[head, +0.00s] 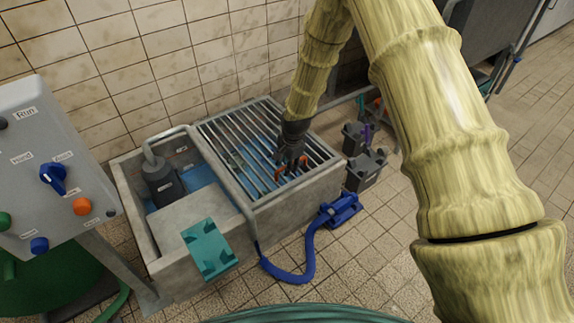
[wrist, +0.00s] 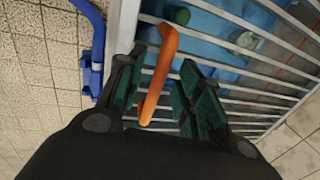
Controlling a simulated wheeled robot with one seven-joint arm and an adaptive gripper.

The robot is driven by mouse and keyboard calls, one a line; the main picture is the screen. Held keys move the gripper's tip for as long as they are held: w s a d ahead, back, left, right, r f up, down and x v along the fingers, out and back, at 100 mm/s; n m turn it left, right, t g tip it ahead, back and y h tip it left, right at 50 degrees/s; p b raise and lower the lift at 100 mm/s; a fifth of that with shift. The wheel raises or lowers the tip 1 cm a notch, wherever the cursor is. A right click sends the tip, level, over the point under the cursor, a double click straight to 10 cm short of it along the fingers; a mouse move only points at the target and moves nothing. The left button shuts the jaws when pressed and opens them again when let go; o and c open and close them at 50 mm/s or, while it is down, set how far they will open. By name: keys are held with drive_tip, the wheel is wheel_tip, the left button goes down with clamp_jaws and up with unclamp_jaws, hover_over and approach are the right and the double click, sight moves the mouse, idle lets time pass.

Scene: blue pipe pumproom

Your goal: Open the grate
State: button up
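The grate (head: 235,133) is a frame of grey metal bars lying flat and closed over the right part of a concrete basin. An orange handle (wrist: 158,80) is on the grate near its right side. In the head view my gripper (head: 291,160) is down at the grate, and parts of the orange handle show beside it. In the wrist view my gripper (wrist: 160,92) is open, with one dark green finger on each side of the handle. Gaps show between handle and fingers. I cannot tell how deep the handle sits between them.
Blue water with a green object (wrist: 180,16) shows beneath the bars. The left pit holds a grey pump (head: 163,183) with a bent pipe. A teal piece (head: 208,248) lies on the front ledge. A blue hose (head: 300,262) curves before the basin. A control panel (head: 50,165) stands left.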

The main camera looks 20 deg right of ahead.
clamp_jaws()
idle(0.3)
